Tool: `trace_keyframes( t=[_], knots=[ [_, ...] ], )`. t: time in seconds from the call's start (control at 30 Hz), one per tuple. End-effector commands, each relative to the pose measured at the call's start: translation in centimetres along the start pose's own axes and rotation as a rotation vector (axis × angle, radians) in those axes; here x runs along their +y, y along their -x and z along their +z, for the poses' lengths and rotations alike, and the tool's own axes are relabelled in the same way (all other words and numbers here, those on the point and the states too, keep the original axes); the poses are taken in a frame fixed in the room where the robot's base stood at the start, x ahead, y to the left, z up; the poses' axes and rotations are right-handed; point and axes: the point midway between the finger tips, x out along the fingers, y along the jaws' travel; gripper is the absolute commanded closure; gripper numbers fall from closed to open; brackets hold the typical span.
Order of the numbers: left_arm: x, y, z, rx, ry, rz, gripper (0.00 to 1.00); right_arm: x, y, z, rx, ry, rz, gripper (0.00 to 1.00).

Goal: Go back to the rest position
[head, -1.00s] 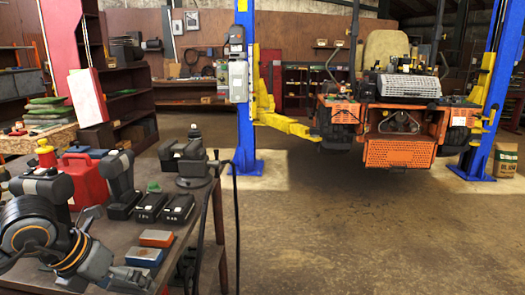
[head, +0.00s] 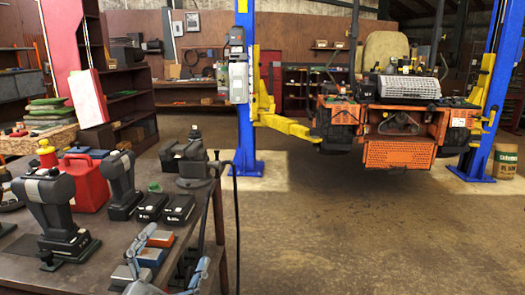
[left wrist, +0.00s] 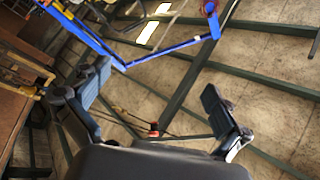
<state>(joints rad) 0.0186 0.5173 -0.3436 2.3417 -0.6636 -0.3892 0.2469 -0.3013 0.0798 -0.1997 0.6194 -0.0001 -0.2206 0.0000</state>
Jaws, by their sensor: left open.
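My left gripper (head: 168,258) is at the bottom of the head view, in front of the near edge of the workbench. Its two grey-blue fingers are spread, with nothing held between them. My right gripper is in neither view.
The bench (head: 28,268) holds cordless drills (head: 55,205), black batteries (head: 152,207), a red can (head: 88,185), a vise (head: 195,165) and small orange and blue boxes. An orange mower (head: 400,152) is raised between blue lift posts (head: 245,110). Floor (head: 350,235) at right is clear.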

Motion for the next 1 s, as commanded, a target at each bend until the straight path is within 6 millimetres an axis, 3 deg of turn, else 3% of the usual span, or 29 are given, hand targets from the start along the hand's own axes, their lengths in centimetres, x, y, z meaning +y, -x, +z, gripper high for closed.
trace_keyframes(
  t=[0.03, 0.1, 0.2, 0.3, 0.5, 0.77, 1.0],
  knots=[
    [1.0, 1.6, 3.4, -0.16, 0.087, -0.001, 0.0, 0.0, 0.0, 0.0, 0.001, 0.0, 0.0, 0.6],
    [2.6, 4.4, 7.7, -0.379, 0.187, 0.015, 0.0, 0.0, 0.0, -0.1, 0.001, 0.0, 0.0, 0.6],
    [5.8, 9.4, 12.6, -0.666, 0.306, 0.067, 0.0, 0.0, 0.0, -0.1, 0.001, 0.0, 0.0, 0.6],
    [9.2, 15.3, 15.5, -0.921, 0.404, 0.144, 0.0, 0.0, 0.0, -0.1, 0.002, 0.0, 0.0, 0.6],
    [14.4, 25.2, 16.7, -1.281, 0.54, 0.312, 0.0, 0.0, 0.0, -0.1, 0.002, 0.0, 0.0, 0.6],
    [18.4, 34.9, 14.3, -1.586, 0.662, 0.519, 0.0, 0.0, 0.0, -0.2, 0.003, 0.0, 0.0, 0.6],
    [23.6, 36.2, 19.2, -1.619, 0.656, 0.544, 0.0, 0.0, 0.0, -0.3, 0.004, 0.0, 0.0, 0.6]
  ],
)
